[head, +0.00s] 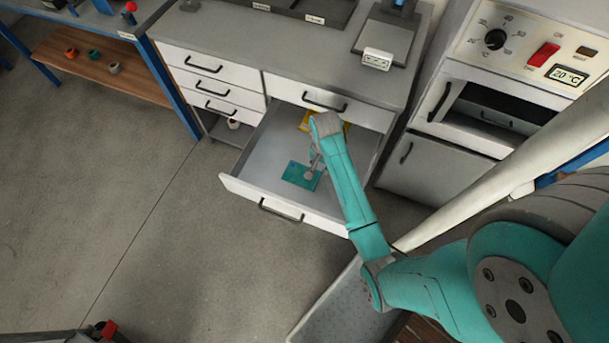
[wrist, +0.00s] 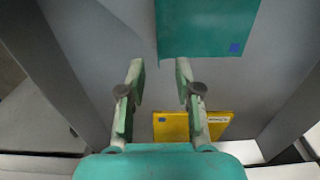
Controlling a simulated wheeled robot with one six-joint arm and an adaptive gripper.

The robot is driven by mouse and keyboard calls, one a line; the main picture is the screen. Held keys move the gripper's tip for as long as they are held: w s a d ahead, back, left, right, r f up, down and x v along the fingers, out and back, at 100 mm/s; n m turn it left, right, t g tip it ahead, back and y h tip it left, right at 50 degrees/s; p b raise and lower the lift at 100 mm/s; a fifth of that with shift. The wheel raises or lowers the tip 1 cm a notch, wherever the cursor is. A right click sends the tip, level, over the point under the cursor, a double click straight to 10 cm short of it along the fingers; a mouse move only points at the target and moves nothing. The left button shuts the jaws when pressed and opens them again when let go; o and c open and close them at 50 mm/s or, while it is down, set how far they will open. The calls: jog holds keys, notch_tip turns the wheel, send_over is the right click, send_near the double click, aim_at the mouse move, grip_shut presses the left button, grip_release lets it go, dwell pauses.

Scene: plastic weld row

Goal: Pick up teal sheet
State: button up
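The teal sheet (head: 296,178) lies flat on the floor of the open drawer (head: 258,145), towards its front. In the wrist view the teal sheet (wrist: 205,28) is at the top, with a small blue square near its corner. My gripper (head: 312,174) reaches down into the drawer and covers part of the sheet in the head view. In the wrist view my gripper (wrist: 159,72) has its two fingers apart with nothing between them. The sheet shows beyond the fingertips; the height above it is hard to tell.
A yellow sheet (wrist: 175,127) lies farther back in the drawer, partly behind the gripper. The drawer front with its black handle (head: 280,211) and the side walls bound the space. The worktop (head: 240,57) is above the drawer's back. An oven-like unit (head: 480,110) stands to the right.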

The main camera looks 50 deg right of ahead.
aim_at(320, 174)
jog(key=shift+s+f, duration=0.1)
jog(key=shift+f, duration=2.55)
grip_shut()
